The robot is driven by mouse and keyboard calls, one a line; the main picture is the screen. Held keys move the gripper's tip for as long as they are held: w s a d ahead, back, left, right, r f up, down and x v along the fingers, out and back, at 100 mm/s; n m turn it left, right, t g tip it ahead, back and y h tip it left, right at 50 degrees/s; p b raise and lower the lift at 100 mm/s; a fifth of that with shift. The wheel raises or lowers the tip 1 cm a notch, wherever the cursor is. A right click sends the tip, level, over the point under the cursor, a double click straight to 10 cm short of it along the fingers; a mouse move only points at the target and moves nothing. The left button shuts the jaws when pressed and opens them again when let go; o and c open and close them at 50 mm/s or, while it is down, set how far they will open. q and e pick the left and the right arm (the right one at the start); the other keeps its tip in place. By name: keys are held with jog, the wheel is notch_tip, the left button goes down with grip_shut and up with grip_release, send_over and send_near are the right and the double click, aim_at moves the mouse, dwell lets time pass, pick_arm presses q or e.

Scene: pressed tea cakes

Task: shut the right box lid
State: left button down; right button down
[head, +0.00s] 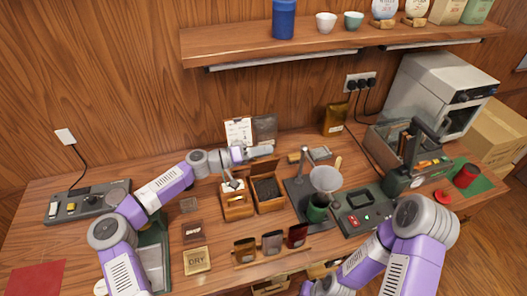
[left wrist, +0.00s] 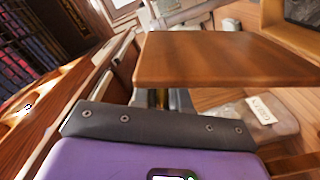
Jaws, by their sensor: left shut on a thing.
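The right box (head: 270,205) is a small wooden box with dark loose contents, in the middle of the table in the head view. Its wooden lid (head: 262,167) stands raised at the back of the box. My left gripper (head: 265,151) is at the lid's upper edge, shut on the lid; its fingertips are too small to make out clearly. In the left wrist view a brown wooden board (left wrist: 225,58), apparently the lid, fills the space just ahead of the gripper. My right arm shows at the lower right, but its gripper is outside the view.
Another wooden box (head: 237,208) stands close on the left, with something pale at its top. A stand with a funnel (head: 326,179) is close on the right. A rack of several pouches (head: 271,245) is in front. A clipboard (head: 238,131) stands behind.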

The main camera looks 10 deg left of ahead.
aim_at(266, 161)
pick_arm(q)
jog(key=shift+f, duration=0.2)
jog(key=shift+s+f+m+b, duration=0.15)
jog(key=shift+s+m+b, duration=0.15)
jog(key=shift+b, duration=0.3)
jog(key=b, duration=0.1)
jog(key=s+b, duration=0.1)
jog(key=s+d+m+b, duration=0.1)
jog(key=shift+f+b, duration=0.3)
jog(key=s+b, duration=0.1)
jog(key=b, duration=0.1)
jog(key=s+d+f+m+b, duration=0.1)
jog(key=s+b, duration=0.1)
jog(key=shift+d+f, duration=0.1)
jog(key=shift+d, duration=0.1)
jog(key=shift+s, duration=0.1)
